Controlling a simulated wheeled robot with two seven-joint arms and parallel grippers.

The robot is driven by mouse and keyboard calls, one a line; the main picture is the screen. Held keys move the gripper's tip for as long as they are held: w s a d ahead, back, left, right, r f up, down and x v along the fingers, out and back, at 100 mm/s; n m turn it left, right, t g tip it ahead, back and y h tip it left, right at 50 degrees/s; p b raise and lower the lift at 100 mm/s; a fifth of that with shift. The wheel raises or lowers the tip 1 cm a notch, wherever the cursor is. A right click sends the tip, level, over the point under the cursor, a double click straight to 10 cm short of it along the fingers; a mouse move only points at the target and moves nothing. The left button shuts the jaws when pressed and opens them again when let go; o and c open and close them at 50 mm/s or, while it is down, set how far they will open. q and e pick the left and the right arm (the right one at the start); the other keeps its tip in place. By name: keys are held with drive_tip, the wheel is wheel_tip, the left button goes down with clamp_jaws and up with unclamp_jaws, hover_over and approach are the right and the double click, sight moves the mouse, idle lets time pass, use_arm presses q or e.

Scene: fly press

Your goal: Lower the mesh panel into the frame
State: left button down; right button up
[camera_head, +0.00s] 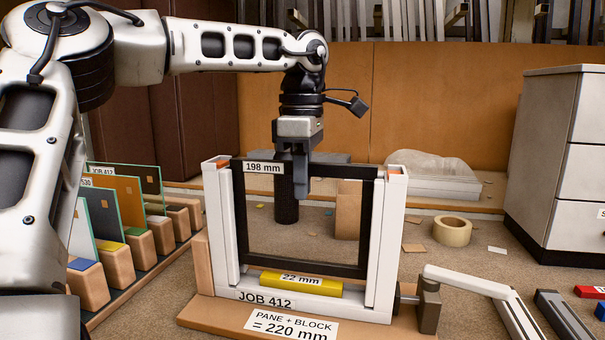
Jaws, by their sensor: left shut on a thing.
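The mesh panel (370,225), black-edged and tagged 198 mm, stands upright between the two posts of the white frame (386,240) marked JOB 412. My left gripper (301,190) points down and is shut on the panel's top edge near its middle. A yellow block (300,283) marked 22 mm lies on the frame's bottom rail. The panel's lower bar shows just above and behind the block; I cannot tell if they touch. The panel's top edge is about level with the post tops. My right gripper is not in view.
A rack (150,262) of coloured panes stands at left. A crank-like white lever (465,281) juts from the frame's right side. A tape roll (452,231), a wrapped bundle (432,175) and a drawer cabinet (555,165) are behind and right. A sign (291,325) reads PANE + BLOCK = 220 mm.

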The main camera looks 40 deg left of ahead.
use_arm(q)
drive_tip(key=shift+f+b, duration=0.3)
drive_tip(key=shift+f, duration=0.5)
drive_tip(key=c, duration=1.4)
unclamp_jaws()
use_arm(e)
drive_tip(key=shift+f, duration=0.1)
use_arm(q)
wheel_tip(320, 180, up, 16)
drive_tip(key=p, duration=0.5)
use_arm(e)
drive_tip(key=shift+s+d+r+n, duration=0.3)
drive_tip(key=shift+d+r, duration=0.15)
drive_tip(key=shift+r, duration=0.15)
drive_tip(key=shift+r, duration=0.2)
